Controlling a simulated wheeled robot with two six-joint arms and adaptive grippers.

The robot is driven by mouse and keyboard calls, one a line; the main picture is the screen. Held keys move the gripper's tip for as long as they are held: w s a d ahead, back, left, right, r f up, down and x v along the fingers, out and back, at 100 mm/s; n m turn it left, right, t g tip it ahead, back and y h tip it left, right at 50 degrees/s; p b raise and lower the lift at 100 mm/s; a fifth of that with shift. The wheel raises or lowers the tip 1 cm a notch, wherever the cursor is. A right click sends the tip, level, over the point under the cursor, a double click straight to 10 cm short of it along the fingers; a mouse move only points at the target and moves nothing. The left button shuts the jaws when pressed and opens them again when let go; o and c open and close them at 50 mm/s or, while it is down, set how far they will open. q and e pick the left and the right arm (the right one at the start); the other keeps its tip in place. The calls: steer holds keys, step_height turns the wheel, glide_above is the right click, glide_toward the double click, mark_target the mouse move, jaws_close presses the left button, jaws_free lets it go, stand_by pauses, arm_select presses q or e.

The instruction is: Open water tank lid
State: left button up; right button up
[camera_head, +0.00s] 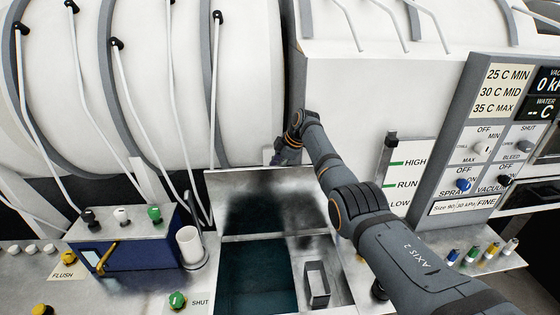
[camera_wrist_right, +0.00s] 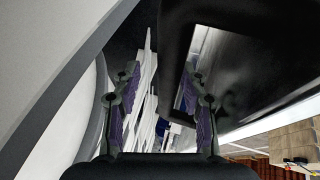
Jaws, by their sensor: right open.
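The water tank (camera_head: 258,288) is a sunken metal basin with dark teal water or interior showing through its opening. Its lid (camera_head: 262,205), a shiny dark metal panel, stands raised along the back of the opening. My right gripper (camera_head: 285,153) is behind and above the lid's top edge, near its right part, and looks small and partly hidden by my wrist. In the right wrist view my gripper (camera_wrist_right: 160,100) has its two fingers spread with nothing held between them. A dark reflective panel, probably the lid, is close by its right finger; contact cannot be told. My left gripper is not in view.
A blue box (camera_head: 125,245) with knobs and a white cup (camera_head: 190,245) stand left of the tank. A metal rectangular frame (camera_head: 317,284) is at the tank's right. The large white drum (camera_head: 160,80) closes off the back. A control panel (camera_head: 490,140) is on the right.

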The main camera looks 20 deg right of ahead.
steer(key=v, duration=1.1)
steer(key=shift+r, duration=0.2)
steer(key=shift+d, duration=0.15)
steer(key=shift+s, duration=0.1)
